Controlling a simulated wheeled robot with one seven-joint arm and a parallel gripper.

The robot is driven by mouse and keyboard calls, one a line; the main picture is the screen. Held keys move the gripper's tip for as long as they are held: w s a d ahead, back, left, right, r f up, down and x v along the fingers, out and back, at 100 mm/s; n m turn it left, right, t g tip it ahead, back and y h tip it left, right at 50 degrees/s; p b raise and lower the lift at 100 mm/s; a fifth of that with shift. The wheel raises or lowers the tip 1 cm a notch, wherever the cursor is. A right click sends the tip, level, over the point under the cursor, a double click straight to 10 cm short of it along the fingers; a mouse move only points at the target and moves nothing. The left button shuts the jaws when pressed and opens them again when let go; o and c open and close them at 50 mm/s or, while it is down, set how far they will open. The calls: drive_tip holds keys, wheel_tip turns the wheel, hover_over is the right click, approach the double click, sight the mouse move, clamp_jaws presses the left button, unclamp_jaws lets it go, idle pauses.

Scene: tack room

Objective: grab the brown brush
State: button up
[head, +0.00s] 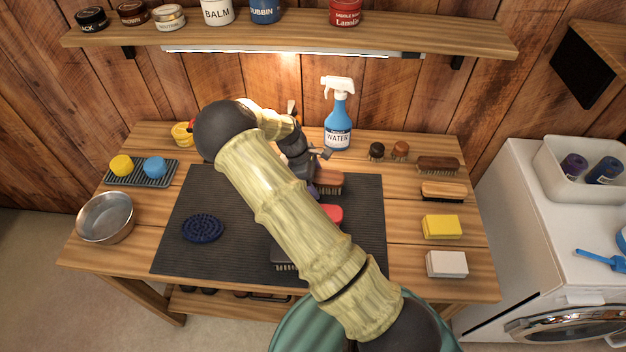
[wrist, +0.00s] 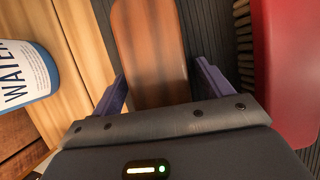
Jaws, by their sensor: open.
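A brown wooden-backed brush (head: 329,181) lies on the dark ribbed mat (head: 180,250), near its back edge. My gripper (head: 314,172) is over it in the head view, partly hidden behind my own arm. In the wrist view the brush's smooth brown back (wrist: 150,45) lies between the two purple fingers of my gripper (wrist: 162,85). The fingers are apart, with visible gaps on both sides of the brush, more on the right. The brush's near end is hidden under the gripper body. A dark brown brush (head: 438,164) and a tan-and-black brush (head: 443,190) lie at the table's right.
A red-backed brush (wrist: 292,75) lies close to the right; its red top also shows in the head view (head: 333,214). A blue spray bottle (head: 338,120) stands behind the mat. A navy oval curry comb (head: 202,228) lies on clear mat at left.

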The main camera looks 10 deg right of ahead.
drive_tip(key=c, duration=1.2)
drive_tip(key=shift+o, duration=0.2)
drive_tip(key=shift+r, duration=0.1)
wheel_tip(320, 180, up, 10)
drive_tip(key=shift+f+b, duration=0.1)
drive_tip(key=shift+b, duration=0.8)
